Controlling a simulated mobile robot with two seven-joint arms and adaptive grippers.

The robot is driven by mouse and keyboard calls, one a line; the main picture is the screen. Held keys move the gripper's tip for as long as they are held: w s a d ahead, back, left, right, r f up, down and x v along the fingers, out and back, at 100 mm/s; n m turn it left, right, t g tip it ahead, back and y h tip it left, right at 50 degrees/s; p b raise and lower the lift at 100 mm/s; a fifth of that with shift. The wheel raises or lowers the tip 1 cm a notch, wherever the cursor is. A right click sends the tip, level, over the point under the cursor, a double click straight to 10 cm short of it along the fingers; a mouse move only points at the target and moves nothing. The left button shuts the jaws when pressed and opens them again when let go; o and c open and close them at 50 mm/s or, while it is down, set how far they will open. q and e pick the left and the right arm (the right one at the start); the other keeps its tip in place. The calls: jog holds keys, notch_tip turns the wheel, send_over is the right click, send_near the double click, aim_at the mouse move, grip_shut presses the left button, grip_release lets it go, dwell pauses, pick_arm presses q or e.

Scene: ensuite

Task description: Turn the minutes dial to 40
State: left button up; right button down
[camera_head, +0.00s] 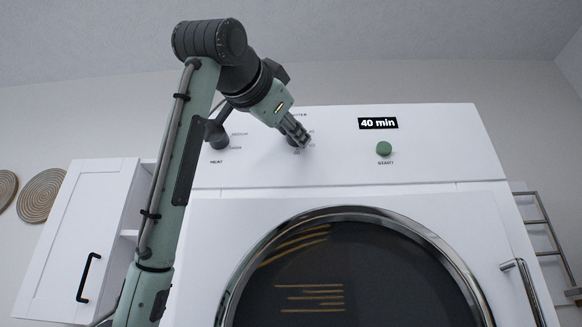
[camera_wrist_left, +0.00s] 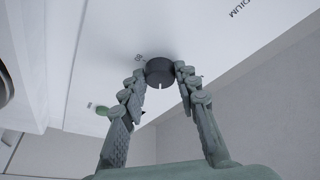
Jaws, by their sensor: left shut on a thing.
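The minutes dial (camera_wrist_left: 160,72) is a dark round knob with a light pointer mark, on the white dryer panel. In the left wrist view my left gripper (camera_wrist_left: 161,77) has its fingertips on both sides of the dial. In the head view my left gripper (camera_head: 303,141) reaches the panel from the upper left and mostly hides the dial. The black display (camera_head: 378,123) on the panel reads "40 min". My right gripper is in neither view.
A heat knob (camera_head: 217,137) is left of the gripper, partly behind my arm. A green start button (camera_head: 384,148) is to the right. Below is the round dryer door (camera_head: 350,270). A white cabinet (camera_head: 78,235) stands left, a metal rack (camera_head: 541,222) right.

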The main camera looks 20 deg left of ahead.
pick_arm(q)
jog(key=shift+m, duration=0.3)
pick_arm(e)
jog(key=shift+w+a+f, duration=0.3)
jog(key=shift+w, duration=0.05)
pick_arm(q)
jog(key=o, duration=1.2)
jog(key=shift+c, duration=0.2)
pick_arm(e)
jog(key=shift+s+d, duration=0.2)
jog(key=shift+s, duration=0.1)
pick_arm(q)
jog(key=v, duration=1.2)
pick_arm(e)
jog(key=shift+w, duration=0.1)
